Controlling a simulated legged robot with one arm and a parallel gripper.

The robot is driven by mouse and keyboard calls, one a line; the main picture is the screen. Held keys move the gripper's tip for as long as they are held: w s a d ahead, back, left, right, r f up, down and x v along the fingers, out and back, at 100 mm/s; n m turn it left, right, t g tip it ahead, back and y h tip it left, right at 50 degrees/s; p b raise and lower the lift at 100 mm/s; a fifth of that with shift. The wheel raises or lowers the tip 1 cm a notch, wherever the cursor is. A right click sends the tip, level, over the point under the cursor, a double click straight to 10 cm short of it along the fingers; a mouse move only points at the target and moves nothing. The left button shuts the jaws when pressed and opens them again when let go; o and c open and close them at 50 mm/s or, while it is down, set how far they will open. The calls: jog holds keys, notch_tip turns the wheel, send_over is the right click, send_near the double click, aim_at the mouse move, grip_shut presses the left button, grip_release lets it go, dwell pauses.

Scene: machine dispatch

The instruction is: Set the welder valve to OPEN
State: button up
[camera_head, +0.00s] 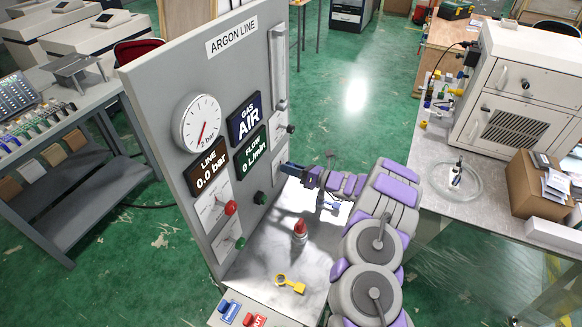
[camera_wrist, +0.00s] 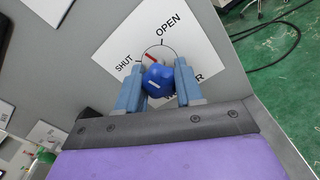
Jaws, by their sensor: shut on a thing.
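In the wrist view a blue valve knob (camera_wrist: 158,80) sits on a white plate (camera_wrist: 118,45) marked SHUT and OPEN. The lower lettering is mostly hidden behind the knob and fingers. A red mark by the knob points up-left, between SHUT and OPEN. My gripper (camera_wrist: 160,82) is shut on the blue knob, one finger on each side. In the head view my gripper (camera_head: 291,168) reaches the right edge of the grey ARGON LINE panel (camera_head: 160,90); the knob is hidden there.
The panel reads LINE 0.0 bar, GAS AIR and FLOW 0 L/min. Red (camera_head: 231,207), green (camera_head: 260,198) and black (camera_head: 291,129) knobs stick out from it. A red-topped object (camera_head: 300,229) and a yellow tag (camera_head: 290,284) are on the bench below my arm.

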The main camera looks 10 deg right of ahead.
jog(key=m+p, duration=0.1)
jog(key=m, duration=0.5)
jog(key=shift+m, duration=0.3)
jog(key=m+p, duration=0.1)
jog(key=m, duration=0.4)
jog(key=shift+m, duration=0.4)
jog(key=o, duration=1)
jog(key=shift+w+f, duration=0.1)
jog(key=p+v, duration=0.1)
jog(key=v, duration=1.6)
jog(key=shift+d, duration=0.2)
jog(key=shift+a, duration=0.1)
